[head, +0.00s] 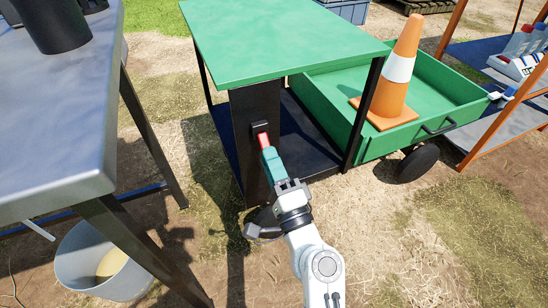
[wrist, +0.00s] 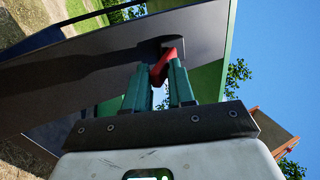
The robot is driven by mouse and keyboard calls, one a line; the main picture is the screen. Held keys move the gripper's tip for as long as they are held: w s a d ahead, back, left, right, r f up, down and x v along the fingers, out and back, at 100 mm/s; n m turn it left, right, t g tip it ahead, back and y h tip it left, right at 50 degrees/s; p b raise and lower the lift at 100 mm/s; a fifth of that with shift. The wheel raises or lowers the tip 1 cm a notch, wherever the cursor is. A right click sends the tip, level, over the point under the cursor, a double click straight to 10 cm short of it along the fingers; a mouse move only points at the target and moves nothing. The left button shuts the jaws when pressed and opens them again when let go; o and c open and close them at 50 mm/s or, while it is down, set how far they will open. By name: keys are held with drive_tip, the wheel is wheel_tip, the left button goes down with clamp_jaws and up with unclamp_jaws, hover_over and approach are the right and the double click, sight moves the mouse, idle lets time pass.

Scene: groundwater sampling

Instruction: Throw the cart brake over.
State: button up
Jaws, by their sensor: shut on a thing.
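The cart brake is a small red lever (head: 263,141) on a dark mount (head: 260,128) on the black upright panel under the green tabletop. My gripper (head: 268,153) reaches up to it from below, with its teal fingers at the lever. In the wrist view the red lever (wrist: 161,68) sits between the tips of the two teal fingers, which are shut on it. The lever slants there, and its upper end meets the dark mount (wrist: 174,44). The fingertips hide part of the lever.
A green tabletop (head: 280,38) overhangs the panel. A green cart (head: 440,95) with an orange cone (head: 397,75) stands at the right. A grey table (head: 60,110) is at the left, with a bucket (head: 100,265) below. Open ground (head: 400,240) lies at the lower right.

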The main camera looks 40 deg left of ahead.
drive_tip(key=shift+o, duration=0.4)
drive_tip(key=shift+w+a+f+y+b, duration=0.15)
drive_tip(key=shift+f+b, duration=0.25)
drive_tip(key=shift+b, duration=0.95)
drive_tip(key=shift+a+f+y+b, duration=0.25)
drive_tip(key=shift+f+b, duration=0.2)
drive_tip(key=shift+b, duration=0.9)
drive_tip(key=shift+w+a+f+y+b, duration=0.15)
drive_tip(key=shift+f+b, duration=0.25)
drive_tip(key=shift+b, duration=0.95)
drive_tip(key=shift+o, duration=0.2)
drive_tip(key=shift+r+t, duration=0.2)
drive_tip(key=shift+t, duration=0.1)
drive_tip(key=o, duration=0.6)
drive_tip(key=shift+a, duration=0.2)
drive_tip(key=v, duration=1)
drive_tip(key=shift+d+f, duration=0.2)
drive_tip(key=shift+d, duration=0.15)
